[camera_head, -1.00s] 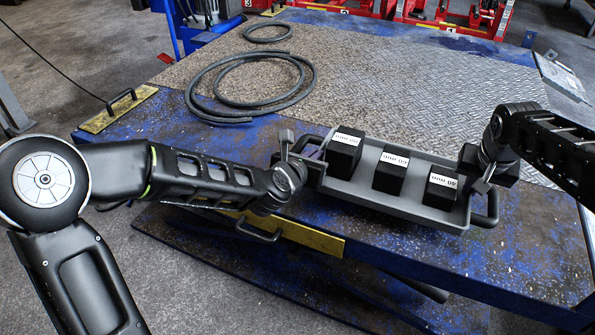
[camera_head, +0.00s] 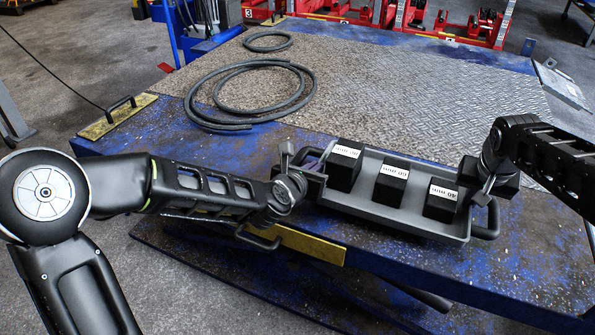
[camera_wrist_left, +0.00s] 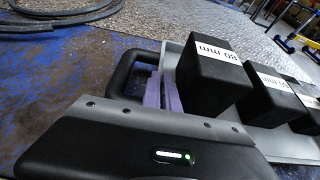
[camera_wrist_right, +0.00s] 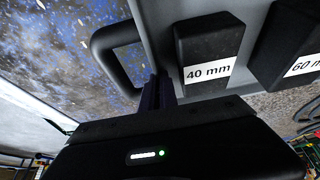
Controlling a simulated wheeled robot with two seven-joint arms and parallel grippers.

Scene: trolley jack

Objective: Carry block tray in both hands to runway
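The grey block tray (camera_head: 385,212) lies across the near blue edge of the platform in the head view; I cannot tell whether it touches the surface. It bears three black blocks with white labels: the 80 mm block (camera_wrist_left: 215,80), the 60 mm block (camera_head: 391,186) and the 40 mm block (camera_wrist_right: 207,58). My left gripper (camera_head: 312,166) is at the tray's left handle (camera_wrist_left: 125,72), its purple fingers close together on it. My right gripper (camera_head: 487,192) is at the right handle (camera_wrist_right: 112,58), its fingers shut there and partly hidden.
The blue platform has a diamond-plate top (camera_head: 400,105). Black hoses (camera_head: 235,125) lie coiled on its left part. A yellow plate with a handle (camera_head: 118,115) is at its left edge. Red stands (camera_head: 480,22) stand behind it. The plate beyond the tray is clear.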

